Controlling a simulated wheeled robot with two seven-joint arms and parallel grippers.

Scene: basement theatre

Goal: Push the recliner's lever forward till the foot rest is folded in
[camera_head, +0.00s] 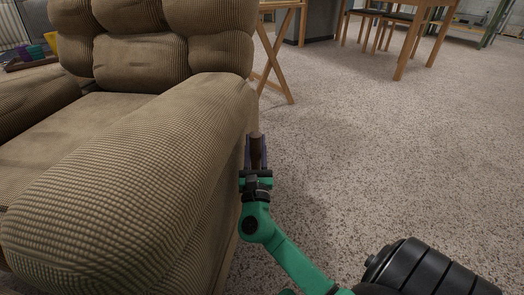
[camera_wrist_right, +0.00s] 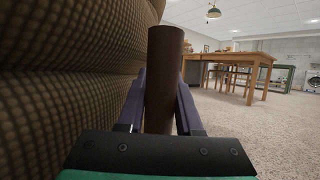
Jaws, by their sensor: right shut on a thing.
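The recliner (camera_head: 130,190) is a tan corduroy armchair filling the left of the head view. Its padded side (camera_wrist_right: 65,75) fills the left of the right wrist view. The lever (camera_head: 257,150) is a brown bar beside the recliner's right side; it also shows upright in the right wrist view (camera_wrist_right: 164,75). My right gripper (camera_head: 256,160) is shut on the lever, with its purple fingers (camera_wrist_right: 162,100) on both sides of it. The foot rest is not visible in either view. My left gripper is not in view.
A wooden folding stand (camera_head: 272,55) is behind the recliner. A wooden table (camera_head: 415,45) with chairs stands at the back right. Speckled carpet (camera_head: 400,150) is open to the right of the recliner. The recliner's side is close beside my right gripper.

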